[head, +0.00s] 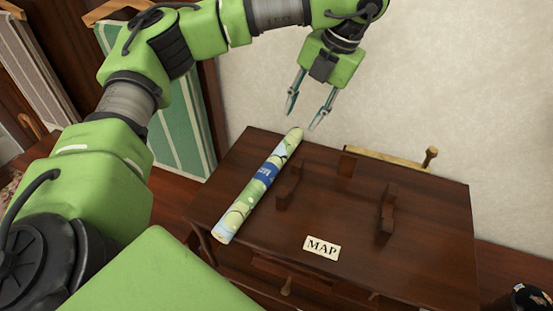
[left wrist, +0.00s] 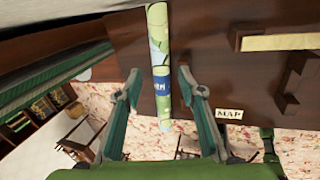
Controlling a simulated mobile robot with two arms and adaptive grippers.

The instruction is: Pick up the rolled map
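The rolled map (head: 258,187) is a pale green and yellow tube with a blue band. It lies on the left part of the dark wooden table (head: 330,215). My left gripper (head: 303,110) is open and empty, above the table's back edge near the far end of the map. In the left wrist view the map (left wrist: 159,60) shows between and beyond the two open fingers (left wrist: 158,85), apart from them. My right gripper is not in view.
Wooden brackets (head: 386,213) stand on the table right of the map. A "MAP" label (head: 321,247) lies near the front. A wooden rod (head: 390,158) is at the back edge, by the pale wall (head: 440,80). Green panels (head: 172,110) lean at the left.

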